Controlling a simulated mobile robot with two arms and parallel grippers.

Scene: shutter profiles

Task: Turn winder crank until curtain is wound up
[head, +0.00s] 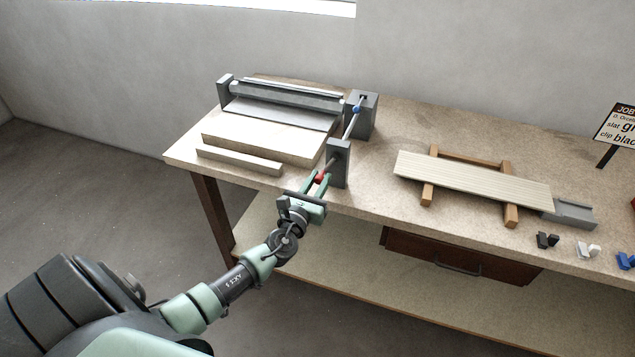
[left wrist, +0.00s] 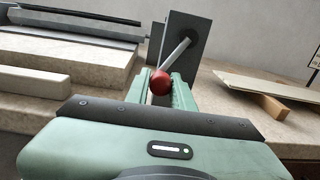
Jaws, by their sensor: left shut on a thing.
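The winder (head: 285,97) stands at the back left of the bench, a grey roller between end blocks. A grey sheet (head: 280,114), seemingly the curtain, hangs below the roller onto a pale board. A rod with a blue collar (head: 356,109) runs from the right block to a grey upright plate (head: 338,165). The crank's red knob (head: 319,178) is in front of this plate; it also shows in the left wrist view (left wrist: 160,83) on a thin metal rod. My left gripper (head: 321,180) is shut on the red knob, a finger on each side. My right gripper is out of view.
A pale slat (head: 475,180) rests on a wooden frame to the right, beside a grey block (head: 573,211). Small black (head: 547,240), white and blue clips lie at the front right. A sign (head: 618,128) stands at the right edge.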

